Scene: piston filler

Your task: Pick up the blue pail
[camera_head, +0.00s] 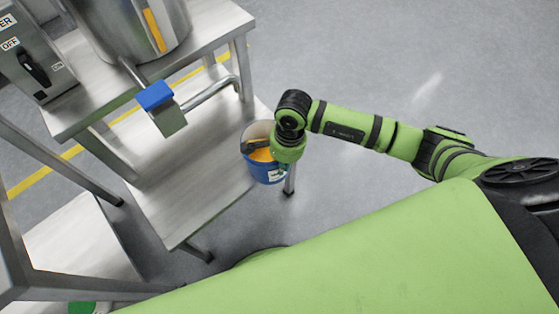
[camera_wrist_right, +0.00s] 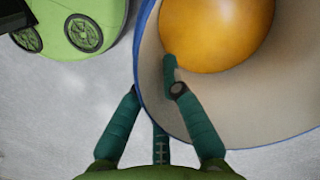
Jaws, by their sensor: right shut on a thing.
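The blue pail (camera_head: 270,173) is at the right end of the lower steel shelf in the head view, with orange-yellow contents inside. In the right wrist view the pail (camera_wrist_right: 270,115) fills the upper right, showing its pale inner wall, blue rim and a rounded orange mass (camera_wrist_right: 217,30). My right gripper (camera_head: 272,149) is at the pail's right side, shut on its rim. In the wrist view one finger of the gripper (camera_wrist_right: 158,95) reaches inside over the rim and others stay outside. I cannot tell if the pail touches the shelf. My left gripper is out of view.
The lower shelf (camera_head: 185,160) is mostly clear left of the pail. Above it, a steel table (camera_head: 215,25) carries a hopper (camera_head: 135,25), a blue-topped nozzle (camera_head: 155,97) and a switch box (camera_head: 35,60). Steel legs stand nearby. The floor at the upper right is clear.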

